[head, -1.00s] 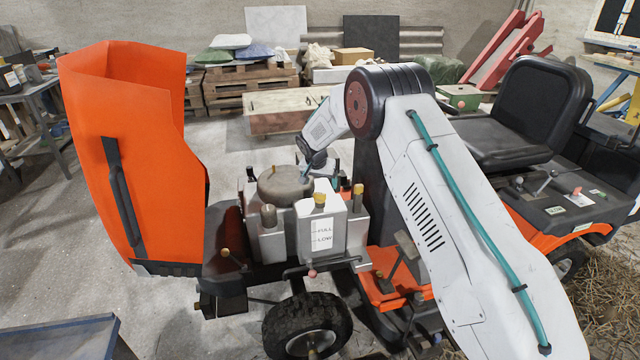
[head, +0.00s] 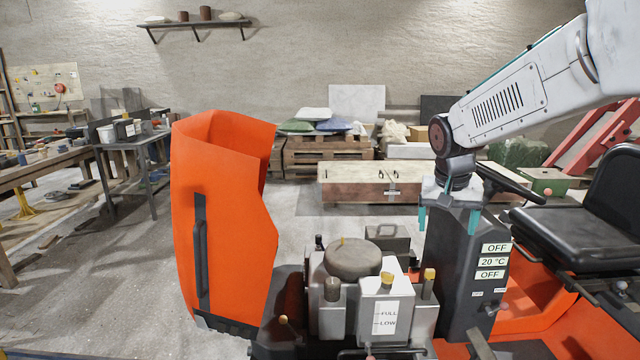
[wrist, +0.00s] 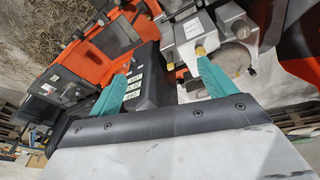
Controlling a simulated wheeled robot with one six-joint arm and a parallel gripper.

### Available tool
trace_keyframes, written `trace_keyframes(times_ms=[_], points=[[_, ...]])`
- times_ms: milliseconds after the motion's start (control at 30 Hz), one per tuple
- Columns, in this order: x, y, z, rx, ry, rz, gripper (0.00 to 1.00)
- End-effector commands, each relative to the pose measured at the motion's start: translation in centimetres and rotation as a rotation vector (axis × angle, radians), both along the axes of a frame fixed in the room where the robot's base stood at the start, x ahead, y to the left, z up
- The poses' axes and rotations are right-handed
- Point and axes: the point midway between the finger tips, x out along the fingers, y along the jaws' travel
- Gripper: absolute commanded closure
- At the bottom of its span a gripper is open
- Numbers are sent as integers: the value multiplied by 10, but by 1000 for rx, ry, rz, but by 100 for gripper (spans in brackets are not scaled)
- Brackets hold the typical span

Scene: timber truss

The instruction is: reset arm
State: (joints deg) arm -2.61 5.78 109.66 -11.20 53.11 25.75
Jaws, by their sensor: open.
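My arm comes in from the upper right in the head view. My gripper (head: 448,212) points down with its two teal fingers spread and nothing between them. It appears in front of or over the dark dash column (head: 460,285) of an orange ride-on mower; the exact gap is unclear. In the wrist view my gripper (wrist: 164,82) is also open and empty. The labelled dash (wrist: 140,88) shows between its fingers, and the grey engine (wrist: 228,50) lies beyond the right finger. In the head view the engine (head: 345,300) sits left of the gripper.
The mower's orange hood (head: 228,235) stands swung open at left. The steering wheel (head: 510,186) and black seat (head: 575,230) are at right. A workbench (head: 140,150) stands at far left. A long wooden crate (head: 355,190) and pallets are behind.

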Motion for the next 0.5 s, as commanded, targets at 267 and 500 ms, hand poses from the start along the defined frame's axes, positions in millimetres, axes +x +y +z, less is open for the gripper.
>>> trace_keyframes(times_ms=[267, 500], points=[[-144, -4, 38, 26, 48, 102, 17], [-261, 0, 31, 59, 89, 205, 17]])
